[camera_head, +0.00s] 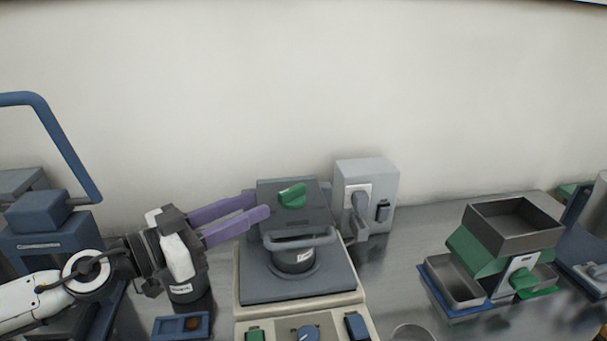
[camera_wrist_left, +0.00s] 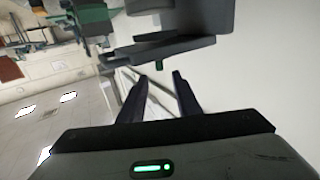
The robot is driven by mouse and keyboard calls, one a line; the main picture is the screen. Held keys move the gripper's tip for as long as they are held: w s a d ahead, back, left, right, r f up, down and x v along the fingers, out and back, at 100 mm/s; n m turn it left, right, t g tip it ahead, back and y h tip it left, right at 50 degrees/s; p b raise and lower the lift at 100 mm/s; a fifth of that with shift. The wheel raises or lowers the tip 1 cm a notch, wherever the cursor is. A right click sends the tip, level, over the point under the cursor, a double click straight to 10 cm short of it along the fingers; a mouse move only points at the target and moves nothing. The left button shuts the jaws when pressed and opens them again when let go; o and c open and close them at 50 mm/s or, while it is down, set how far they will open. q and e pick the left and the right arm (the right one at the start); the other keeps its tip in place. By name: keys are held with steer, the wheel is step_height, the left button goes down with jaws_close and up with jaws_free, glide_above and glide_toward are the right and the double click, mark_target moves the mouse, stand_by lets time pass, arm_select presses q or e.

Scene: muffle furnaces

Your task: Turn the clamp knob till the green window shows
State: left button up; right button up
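A green knob (camera_head: 292,195) sits on top of the dark grey hinged upper plate (camera_head: 266,222) of a press-like device. A small green piece (camera_wrist_left: 159,65), which looks like the same knob, shows beyond my fingertips in the left wrist view. My left gripper (camera_head: 262,204) comes in from the left with its two purple fingers apart and nothing between them. Its tips are just left of the knob, apart from it. The fingers also show dark and spread in the left wrist view (camera_wrist_left: 161,74). I cannot make out a green window on the device. My right gripper is out of view.
The device's cream base (camera_head: 246,312) carries a blue dial (camera_head: 308,334) and coloured switches. A grey wall box (camera_head: 384,172) with a lever stands behind right. Metal trays (camera_head: 512,228) and green parts stand at right. A small blue tray (camera_head: 163,327) lies front left.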

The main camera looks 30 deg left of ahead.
mark_target(285, 191)
arm_select(q)
steer(key=shift+b+x, duration=0.3)
steer(key=shift+x, duration=1.5)
steer(key=shift+w+d+r, duration=0.1)
steer(key=shift+w+d, duration=0.1)
steer(key=shift+w, duration=0.2)
steer(key=shift+w+d, duration=0.15)
steer(key=shift+w, duration=0.25)
steer(key=shift+b+x, duration=0.75)
steer(key=shift+x, duration=0.15)
steer(key=shift+w+r+p, duration=0.2)
steer(key=shift+w+p, duration=0.1)
steer(key=shift+p, duration=0.4)
steer(key=shift+w+d+f+p, duration=0.1)
steer(key=shift+w+d+p, duration=0.15)
steer(key=shift+w+p, duration=0.3)
steer(key=shift+w+d+f, duration=0.2)
steer(key=shift+w+d, duration=0.05)
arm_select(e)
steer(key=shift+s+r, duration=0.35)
arm_select(q)
jaws_close()
